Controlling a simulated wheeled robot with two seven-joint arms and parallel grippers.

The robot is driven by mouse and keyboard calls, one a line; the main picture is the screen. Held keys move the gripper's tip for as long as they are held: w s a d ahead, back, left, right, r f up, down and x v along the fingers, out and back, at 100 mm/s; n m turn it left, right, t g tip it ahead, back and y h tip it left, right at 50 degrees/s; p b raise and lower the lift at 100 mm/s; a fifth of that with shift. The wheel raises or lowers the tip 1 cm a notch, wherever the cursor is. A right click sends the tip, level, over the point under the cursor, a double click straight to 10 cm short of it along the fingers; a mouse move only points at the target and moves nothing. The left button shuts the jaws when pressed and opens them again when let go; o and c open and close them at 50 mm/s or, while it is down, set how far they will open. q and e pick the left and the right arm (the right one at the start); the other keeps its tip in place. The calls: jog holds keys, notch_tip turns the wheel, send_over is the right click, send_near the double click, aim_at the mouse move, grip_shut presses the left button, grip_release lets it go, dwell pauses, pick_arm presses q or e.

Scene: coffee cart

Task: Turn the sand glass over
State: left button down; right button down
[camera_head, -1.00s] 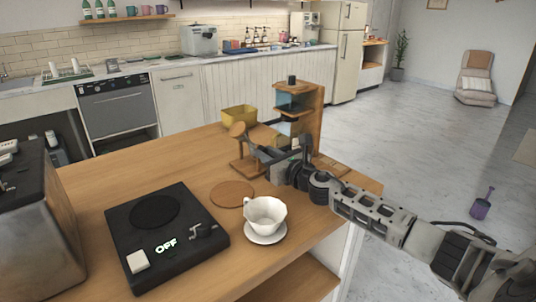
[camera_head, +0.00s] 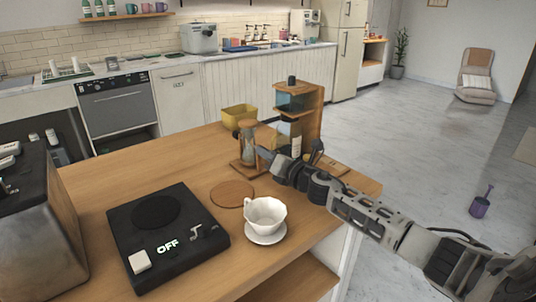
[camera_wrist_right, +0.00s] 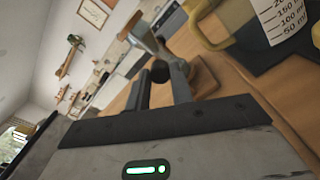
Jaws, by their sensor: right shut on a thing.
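The sand glass (camera_head: 248,143) stands upright in its wooden stand near the back of the wooden counter. It has round wooden ends and a glass body with pale sand. My right gripper (camera_head: 264,155) comes in from the right and meets the sand glass at its side, at mid height. In the right wrist view, my right gripper's (camera_wrist_right: 162,88) fingers are closed around a small dark knob (camera_wrist_right: 160,71) at the sand glass's side. The grip itself is small and partly hidden in the head view. My left gripper is not in view.
A wooden coffee dripper stand (camera_head: 312,105) with a glass vessel rises close behind my right gripper. A yellow container (camera_head: 238,116) stands behind the sand glass. A white cup (camera_head: 265,213), a round coaster (camera_head: 232,193) and a black hot plate (camera_head: 130,225) reading OFF sit nearer.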

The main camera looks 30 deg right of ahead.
dwell(0.4)
jog(key=c, duration=1.2)
grip_release()
jog(key=shift+c, duration=0.2)
jog(key=s, duration=0.5)
jog(key=s+d+b, duration=0.1)
jog(key=s, duration=0.4)
jog(key=s+b, duration=0.1)
jog(key=s, duration=0.5)
jog(key=shift+d, duration=0.15)
